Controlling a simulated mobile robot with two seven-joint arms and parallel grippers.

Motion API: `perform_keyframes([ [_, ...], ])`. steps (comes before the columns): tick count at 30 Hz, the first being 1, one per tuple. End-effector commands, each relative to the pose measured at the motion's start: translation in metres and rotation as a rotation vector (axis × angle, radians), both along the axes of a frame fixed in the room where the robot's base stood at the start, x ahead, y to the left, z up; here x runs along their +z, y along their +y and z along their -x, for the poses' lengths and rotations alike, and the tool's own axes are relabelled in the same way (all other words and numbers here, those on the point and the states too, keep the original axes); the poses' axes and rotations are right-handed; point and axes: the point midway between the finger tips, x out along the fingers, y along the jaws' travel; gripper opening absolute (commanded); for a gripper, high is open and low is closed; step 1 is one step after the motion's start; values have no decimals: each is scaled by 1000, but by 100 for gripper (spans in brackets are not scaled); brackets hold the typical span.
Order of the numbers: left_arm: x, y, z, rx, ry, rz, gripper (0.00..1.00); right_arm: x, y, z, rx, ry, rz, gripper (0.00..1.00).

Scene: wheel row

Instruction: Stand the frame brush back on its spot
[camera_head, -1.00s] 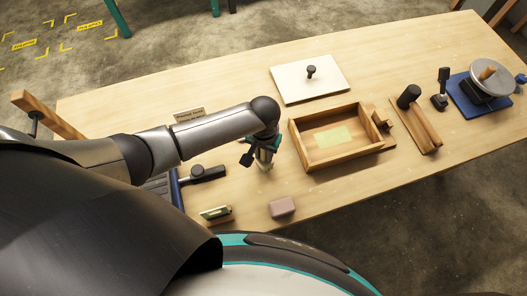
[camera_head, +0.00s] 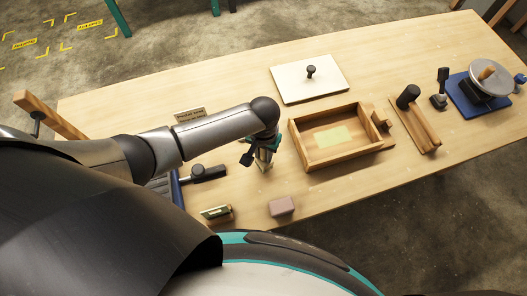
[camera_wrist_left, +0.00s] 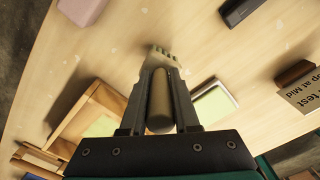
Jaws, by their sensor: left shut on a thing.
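My left gripper (camera_head: 262,153) is over the table, left of the wooden box, and is shut on the frame brush. In the left wrist view, the brush's olive-brown handle (camera_wrist_left: 160,105) lies between the two dark fingers, and its pale bristles (camera_wrist_left: 162,55) stick out beyond the fingertips. In the head view, only a pale bit of the brush (camera_head: 264,166) shows under the gripper, close to the tabletop. I cannot tell whether it touches. A pale green square with a light border (camera_wrist_left: 213,105) lies beside the gripper; my arm hides it in the head view. My right gripper is not in view.
The open wooden box (camera_head: 346,162) stands right of the gripper. A black-handled tool (camera_head: 208,173) lies left.

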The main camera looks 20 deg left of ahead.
Motion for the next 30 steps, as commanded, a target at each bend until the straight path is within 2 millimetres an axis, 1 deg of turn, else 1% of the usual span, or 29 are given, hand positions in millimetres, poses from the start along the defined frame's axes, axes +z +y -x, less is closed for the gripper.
perform_keyframes([
  [10,-2,0,0,0,0,1,0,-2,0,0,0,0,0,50],
  [30,-16,-1,0,0,1,1,0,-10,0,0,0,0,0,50],
])
